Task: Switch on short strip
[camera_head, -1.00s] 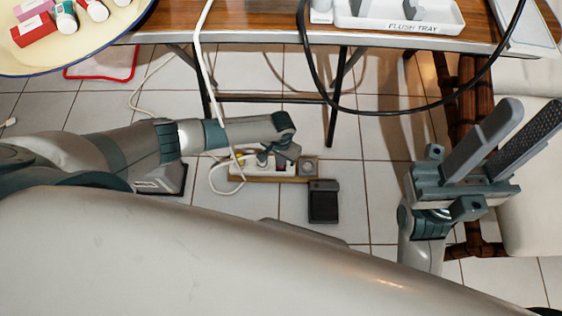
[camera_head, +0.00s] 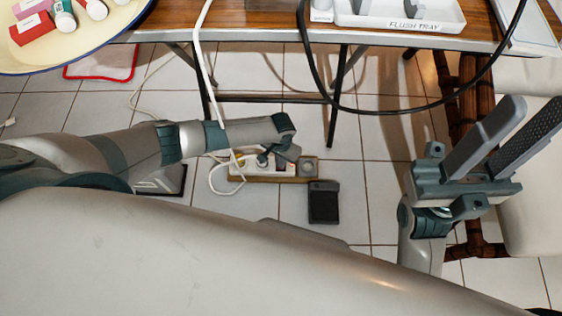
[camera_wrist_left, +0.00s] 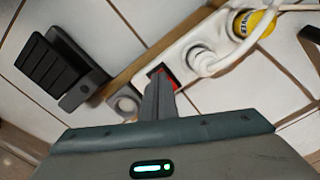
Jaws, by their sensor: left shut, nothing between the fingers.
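The short white power strip (camera_head: 240,173) lies on a wooden board on the tiled floor below the table. In the left wrist view the strip (camera_wrist_left: 190,55) carries a white plug, a yellow-labelled plug and a red switch (camera_wrist_left: 170,77) at its near end. My left gripper (camera_head: 290,153) is shut and empty, directly over the switch end. In the wrist view its fingertips (camera_wrist_left: 158,82) overlap the red switch and hide part of it; I cannot tell whether they touch it. My right gripper (camera_head: 502,138) is open and empty at the right, away from the strip.
A black foot pedal (camera_head: 323,203) lies just right of the strip. A white cable (camera_head: 206,70) hangs from the table to the floor. Table legs (camera_head: 338,95) stand behind the strip. A bamboo-legged chair (camera_head: 535,215) is at the right.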

